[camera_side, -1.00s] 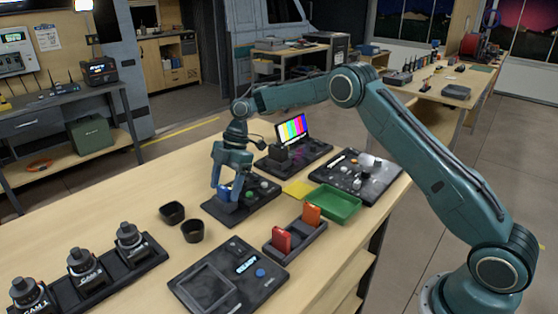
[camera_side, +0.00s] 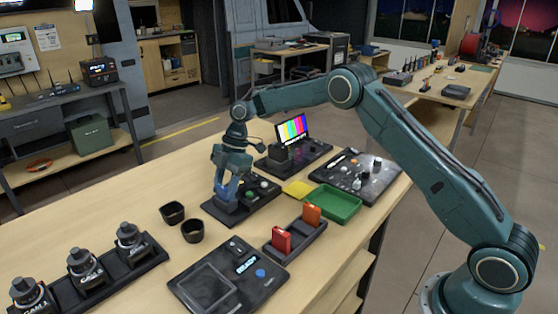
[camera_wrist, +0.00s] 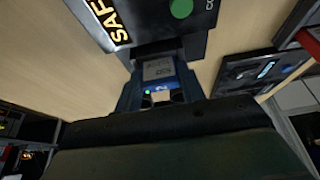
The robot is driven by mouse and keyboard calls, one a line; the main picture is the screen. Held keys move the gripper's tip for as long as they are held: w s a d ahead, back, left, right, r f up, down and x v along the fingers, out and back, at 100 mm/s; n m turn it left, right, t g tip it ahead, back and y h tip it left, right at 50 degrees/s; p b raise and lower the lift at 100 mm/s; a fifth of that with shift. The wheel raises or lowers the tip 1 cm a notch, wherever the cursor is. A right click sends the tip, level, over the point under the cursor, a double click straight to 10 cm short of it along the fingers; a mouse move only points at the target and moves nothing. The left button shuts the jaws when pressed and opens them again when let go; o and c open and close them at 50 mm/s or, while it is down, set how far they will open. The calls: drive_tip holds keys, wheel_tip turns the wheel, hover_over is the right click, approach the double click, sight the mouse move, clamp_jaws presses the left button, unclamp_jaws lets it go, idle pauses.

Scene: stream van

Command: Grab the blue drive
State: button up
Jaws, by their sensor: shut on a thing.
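The blue drive (camera_side: 231,189) sits at the dark dock on the black board (camera_side: 262,210) in the middle of the bench. My gripper (camera_side: 228,192) points down over it and is shut on it. In the wrist view the blue drive (camera_wrist: 158,70), with a grey label and a small green light, lies between the two fingers (camera_wrist: 160,92). Its far end meets the dark dock. I cannot tell whether it is still seated there.
A rack (camera_side: 294,248) with red and orange drives stands in front, right of two black cups (camera_side: 192,231). A green tray (camera_side: 335,204) and yellow pad (camera_side: 298,188) lie to the right. A colour-bar screen (camera_side: 292,129) stands behind.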

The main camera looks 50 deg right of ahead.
sight(224, 186)
drive_tip(key=shift+r, duration=0.1)
drive_tip(key=shift+w+r, duration=0.1)
drive_tip(key=shift+r, duration=4.6)
drive_tip(key=shift+r, duration=0.15)
drive_tip(key=shift+r, duration=0.1)
